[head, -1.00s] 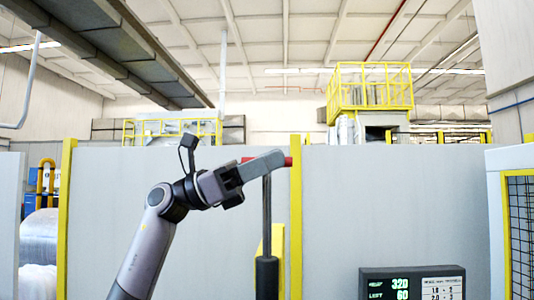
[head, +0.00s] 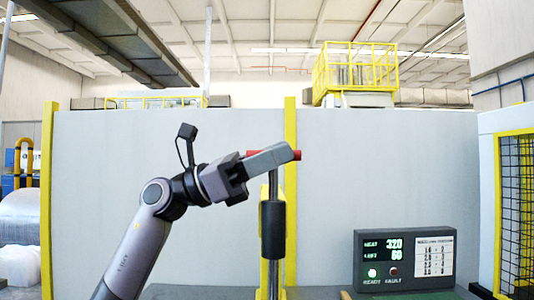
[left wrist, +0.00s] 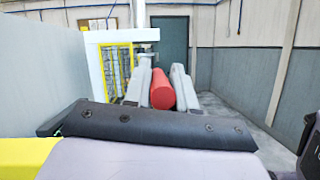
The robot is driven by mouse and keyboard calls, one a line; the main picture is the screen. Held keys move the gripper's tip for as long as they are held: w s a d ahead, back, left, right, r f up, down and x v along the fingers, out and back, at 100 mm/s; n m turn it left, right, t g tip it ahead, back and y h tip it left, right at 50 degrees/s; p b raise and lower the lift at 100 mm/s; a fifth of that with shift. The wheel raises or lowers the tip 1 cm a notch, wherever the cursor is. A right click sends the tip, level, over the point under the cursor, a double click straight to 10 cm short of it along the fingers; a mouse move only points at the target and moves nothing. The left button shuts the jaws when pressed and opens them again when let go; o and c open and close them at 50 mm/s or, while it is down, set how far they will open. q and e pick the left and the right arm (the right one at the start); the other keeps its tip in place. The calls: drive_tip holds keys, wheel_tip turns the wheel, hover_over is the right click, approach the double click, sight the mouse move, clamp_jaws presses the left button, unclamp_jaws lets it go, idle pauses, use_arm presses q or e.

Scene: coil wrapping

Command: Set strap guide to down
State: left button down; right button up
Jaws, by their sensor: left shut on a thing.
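The strap guide's red handle (head: 252,154) sits at the top of a thin grey rod (head: 273,187). The rod goes down into a thicker dark sleeve (head: 273,230) in front of a yellow post. Only a short piece of rod shows above the sleeve. My left gripper (head: 284,153) reaches in from the left, its fingers across the handle. In the left wrist view the red handle (left wrist: 162,90) lies between the two grey fingers, and the gripper is shut on it. My right gripper is not in view.
A grey wall (head: 170,140) with yellow posts is behind. A yellow-framed mesh guard (head: 515,215) is at the far right.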

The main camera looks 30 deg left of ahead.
use_arm(q)
drive_tip(key=shift+f, duration=0.1)
idle(0.3)
drive_tip(key=c, duration=1.1)
unclamp_jaws()
drive_tip(key=shift+w+a, duration=0.1)
drive_tip(key=shift+o, duration=0.2)
wheel_tip(320, 180, up, 20)
drive_tip(key=p, duration=0.5)
